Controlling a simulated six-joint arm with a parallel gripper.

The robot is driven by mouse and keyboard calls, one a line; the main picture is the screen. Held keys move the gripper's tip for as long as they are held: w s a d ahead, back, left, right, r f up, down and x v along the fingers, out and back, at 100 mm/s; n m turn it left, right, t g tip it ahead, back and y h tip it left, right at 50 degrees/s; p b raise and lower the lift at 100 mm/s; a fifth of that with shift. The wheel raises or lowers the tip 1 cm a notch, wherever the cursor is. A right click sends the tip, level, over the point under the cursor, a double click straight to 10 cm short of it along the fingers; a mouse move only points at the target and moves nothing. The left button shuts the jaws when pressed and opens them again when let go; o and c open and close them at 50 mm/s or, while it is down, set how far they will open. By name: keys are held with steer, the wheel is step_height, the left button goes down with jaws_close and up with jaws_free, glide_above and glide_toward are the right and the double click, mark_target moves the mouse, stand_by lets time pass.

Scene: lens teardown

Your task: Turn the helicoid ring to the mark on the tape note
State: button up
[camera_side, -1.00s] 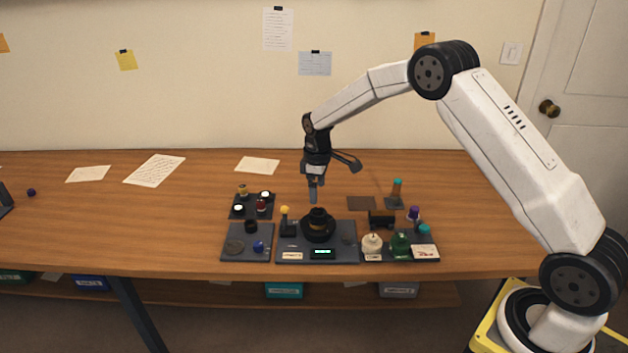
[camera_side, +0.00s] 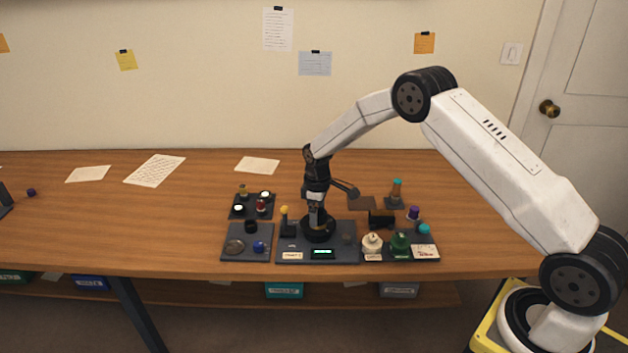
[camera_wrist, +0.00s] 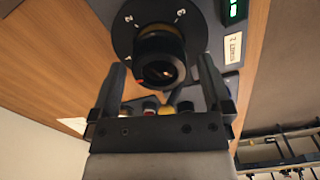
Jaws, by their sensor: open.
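The lens with its helicoid ring stands on a dark plate (camera_side: 345,250) at the middle of the bench. In the wrist view the black helicoid ring (camera_wrist: 125,42) carries white numbers, with 2 and 3 readable, around a narrower black barrel with a brassy band (camera_wrist: 163,45). My gripper (camera_side: 317,226) is down over the lens in the side view. In the wrist view my gripper (camera_wrist: 162,78) is open, one finger on each side of the barrel; contact cannot be told. A small tape note (camera_wrist: 233,47) with handwriting, partly readable, lies beside a green display (camera_wrist: 235,10).
A tray of small bottles (camera_side: 239,212) and a parts tray (camera_side: 233,254) stand left of the lens plate. A yellow-topped post (camera_side: 285,212) is close to my gripper.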

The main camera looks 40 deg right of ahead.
steer(key=c, duration=1.2)
steer(key=shift+m, duration=0.4)
steer(key=m, duration=0.6)
steer(key=shift+d, duration=0.1)
steer(key=m, duration=0.7)
steer(key=o, duration=1.2)
